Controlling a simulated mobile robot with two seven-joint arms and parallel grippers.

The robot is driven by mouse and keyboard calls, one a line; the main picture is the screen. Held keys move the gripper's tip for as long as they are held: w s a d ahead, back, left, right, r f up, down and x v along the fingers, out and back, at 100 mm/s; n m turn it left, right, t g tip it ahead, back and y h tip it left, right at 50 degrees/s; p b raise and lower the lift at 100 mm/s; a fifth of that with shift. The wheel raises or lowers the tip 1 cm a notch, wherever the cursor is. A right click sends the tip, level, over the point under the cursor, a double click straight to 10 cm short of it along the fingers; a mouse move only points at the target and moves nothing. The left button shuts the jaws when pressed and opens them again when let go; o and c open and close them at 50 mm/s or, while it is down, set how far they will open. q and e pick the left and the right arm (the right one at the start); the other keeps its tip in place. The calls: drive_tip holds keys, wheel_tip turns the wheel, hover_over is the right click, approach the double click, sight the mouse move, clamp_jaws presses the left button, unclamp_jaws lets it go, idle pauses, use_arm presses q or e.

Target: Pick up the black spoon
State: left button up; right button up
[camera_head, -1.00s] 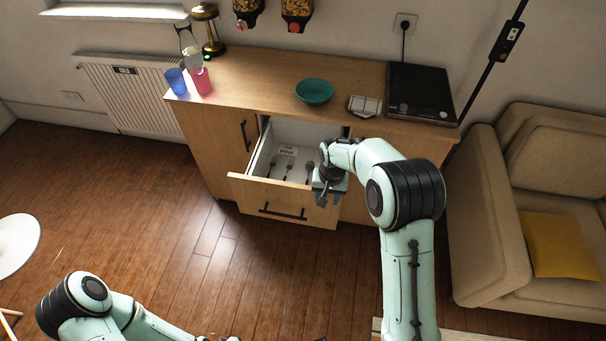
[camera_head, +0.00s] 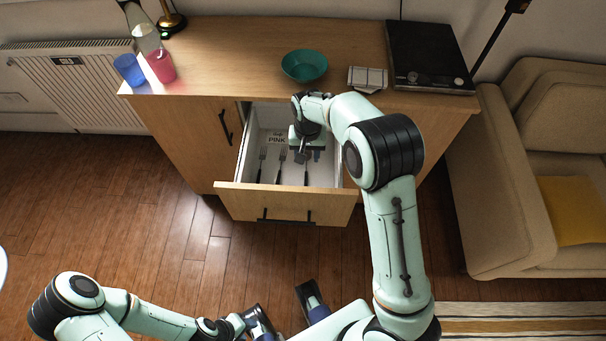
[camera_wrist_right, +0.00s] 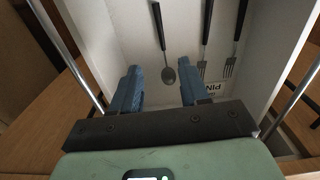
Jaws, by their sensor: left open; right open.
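The black spoon (camera_wrist_right: 168,74) lies on the floor of the open drawer; in the right wrist view its bowl sits between my finger lines and its handle runs away to the top. In the head view only its dark handle (camera_head: 306,176) shows; the bowl is hidden by my gripper. My right gripper (camera_wrist_right: 160,88) is open and empty, inside the drawer area above the spoon bowl; it also shows in the head view (camera_head: 308,154). My left gripper (camera_head: 285,308) is open and empty, low in front of the cabinet.
Two forks (camera_head: 261,165) (camera_head: 281,166) lie beside the spoon in the drawer (camera_head: 285,202). A paper label lies near them. Drawer walls flank my right gripper closely. A teal bowl (camera_head: 304,65), cups and a black hob (camera_head: 428,55) stand on the counter above.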

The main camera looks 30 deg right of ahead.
drive_tip(key=f, duration=0.1)
drive_tip(key=b, duration=0.2)
hover_over(306, 182)
wheel_tip(306, 182, down, 8)
drive_tip(key=shift+d+f, duration=0.1)
drive_tip(key=shift+f, duration=2.95)
clamp_jaws()
